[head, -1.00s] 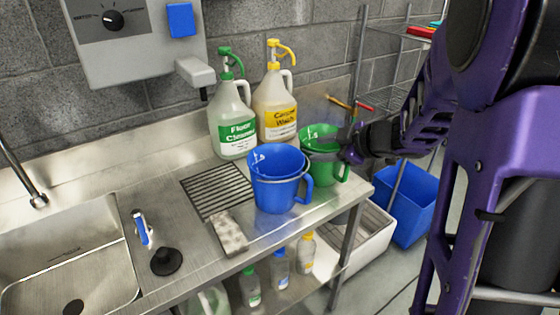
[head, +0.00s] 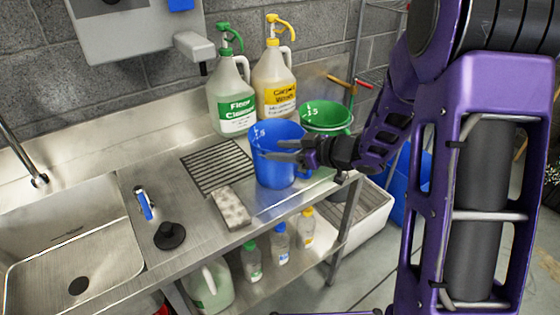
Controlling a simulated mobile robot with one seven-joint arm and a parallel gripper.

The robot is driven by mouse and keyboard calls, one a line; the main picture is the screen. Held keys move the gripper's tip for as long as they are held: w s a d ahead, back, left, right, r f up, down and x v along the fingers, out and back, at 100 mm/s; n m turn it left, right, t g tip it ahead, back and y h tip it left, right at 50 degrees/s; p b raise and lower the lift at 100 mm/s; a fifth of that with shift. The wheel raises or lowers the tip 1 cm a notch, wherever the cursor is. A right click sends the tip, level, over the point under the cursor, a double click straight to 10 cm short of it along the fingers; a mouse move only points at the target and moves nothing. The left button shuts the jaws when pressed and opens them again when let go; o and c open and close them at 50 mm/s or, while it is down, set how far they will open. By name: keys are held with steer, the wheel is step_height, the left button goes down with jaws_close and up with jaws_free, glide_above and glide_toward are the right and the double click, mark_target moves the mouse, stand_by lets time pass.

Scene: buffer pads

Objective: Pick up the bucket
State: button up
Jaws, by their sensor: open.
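A blue bucket (head: 271,167) stands upright on the steel counter, in front of the jugs. A green bucket (head: 326,116) stands behind it to the right, partly hidden by the blue bucket and my arm. My gripper (head: 283,151) is open, its fingers pointing left across the right front of the blue bucket, near its rim.
Jugs of floor cleaner (head: 234,101) and carpet wash (head: 273,85) stand behind the buckets. A sink (head: 67,257) is further left. Small bottles stand on the shelf below.

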mark_target(262, 155)
steer(key=shift+x, duration=3.45)
steer(key=shift+s, duration=0.15)
jaws_close()
steer(key=shift+b, duration=0.3)
